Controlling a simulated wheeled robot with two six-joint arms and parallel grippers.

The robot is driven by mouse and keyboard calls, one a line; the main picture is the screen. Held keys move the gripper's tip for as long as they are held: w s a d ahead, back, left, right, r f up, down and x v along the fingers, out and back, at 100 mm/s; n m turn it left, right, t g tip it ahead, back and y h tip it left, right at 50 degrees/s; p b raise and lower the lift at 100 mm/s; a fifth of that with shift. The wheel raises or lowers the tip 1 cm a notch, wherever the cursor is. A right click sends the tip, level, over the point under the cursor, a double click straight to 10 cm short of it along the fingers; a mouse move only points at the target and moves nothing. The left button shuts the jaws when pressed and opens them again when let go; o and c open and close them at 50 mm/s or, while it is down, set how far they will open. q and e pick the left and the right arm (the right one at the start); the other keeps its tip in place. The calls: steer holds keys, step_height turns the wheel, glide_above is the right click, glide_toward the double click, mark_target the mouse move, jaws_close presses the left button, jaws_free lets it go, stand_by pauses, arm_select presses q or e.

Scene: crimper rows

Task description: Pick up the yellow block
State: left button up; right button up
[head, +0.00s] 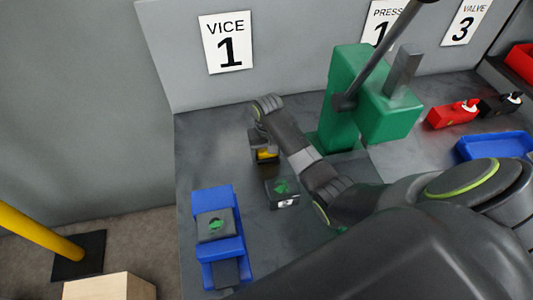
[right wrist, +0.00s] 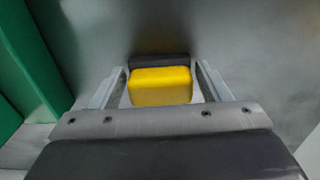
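The yellow block (right wrist: 160,87) sits between the two fingers of my right gripper (right wrist: 162,90) in the right wrist view. Narrow gaps show between the block and the fingers, so the gripper looks open around it. In the head view only a small part of the yellow block (head: 267,154) shows, below my right wrist and left of the green press. A dark grey piece (right wrist: 160,60) lies just beyond the block in the wrist view. My left gripper is not in view.
A green press (head: 345,90) with a lever stands right of my right gripper. A dark box with a green mark (head: 283,192) is nearby in front. A blue rack (head: 230,248) holds dark pieces at the bench's left edge.

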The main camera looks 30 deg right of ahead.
steer(key=c, duration=0.6)
step_height(320, 180, up, 8)
steer(key=shift+f+b, duration=0.1)
steer(key=shift+b, duration=0.8)
steer(key=shift+c, duration=0.2)
steer(key=shift+r+p, duration=0.7)
steer(key=shift+p, duration=0.3)
steer(key=shift+r+p, duration=0.45)
steer(key=shift+r, duration=0.05)
steer(key=shift+f, duration=0.1)
steer(key=o, duration=0.4)
steer(key=shift+c, duration=1.2)
